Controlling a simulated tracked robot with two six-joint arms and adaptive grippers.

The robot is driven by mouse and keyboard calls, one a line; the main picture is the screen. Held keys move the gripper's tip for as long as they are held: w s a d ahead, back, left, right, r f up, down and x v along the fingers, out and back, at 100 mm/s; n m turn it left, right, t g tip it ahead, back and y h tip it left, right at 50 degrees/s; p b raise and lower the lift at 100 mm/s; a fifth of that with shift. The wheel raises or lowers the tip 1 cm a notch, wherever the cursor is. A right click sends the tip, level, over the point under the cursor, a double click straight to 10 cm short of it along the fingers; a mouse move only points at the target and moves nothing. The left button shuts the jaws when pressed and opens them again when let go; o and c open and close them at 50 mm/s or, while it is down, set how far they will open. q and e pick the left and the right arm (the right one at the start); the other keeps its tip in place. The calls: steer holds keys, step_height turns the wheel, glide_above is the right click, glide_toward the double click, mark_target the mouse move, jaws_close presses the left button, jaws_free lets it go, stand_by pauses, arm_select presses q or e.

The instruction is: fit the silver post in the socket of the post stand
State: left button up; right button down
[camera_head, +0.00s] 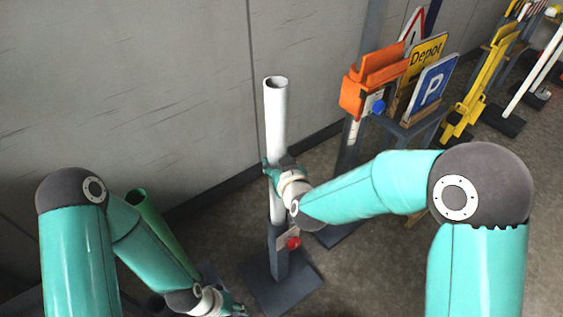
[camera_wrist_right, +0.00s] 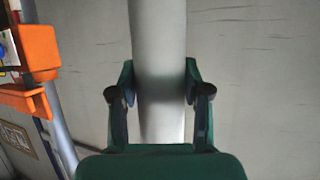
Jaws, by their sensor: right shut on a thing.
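The silver post (camera_head: 276,120) is a pale hollow tube standing upright in the head view. My right gripper (camera_head: 272,172) is shut around its middle. In the right wrist view the post (camera_wrist_right: 160,50) runs between the two fingers of that gripper (camera_wrist_right: 160,85). The dark post stand (camera_head: 279,262) is directly below, with a square upright socket and a red knob (camera_head: 292,243). The post's lower end meets the socket's top; I cannot tell how deep it sits. My left gripper (camera_head: 237,311) is low at the bottom edge, partly cut off, away from the post.
An orange lamp unit (camera_head: 365,88) on a grey post stands right of the silver post. A green tube (camera_head: 150,212) stands at left. A grey wall is close behind.

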steer(key=shift+s+f+b, duration=0.1)
steer(key=shift+s+b, duration=0.05)
steer(key=shift+b, duration=0.25)
stand_by(0.6)
steer(key=shift+c, duration=2.2)
jaws_free()
steer(key=v, duration=1.2)
steer(key=shift+f, duration=0.15)
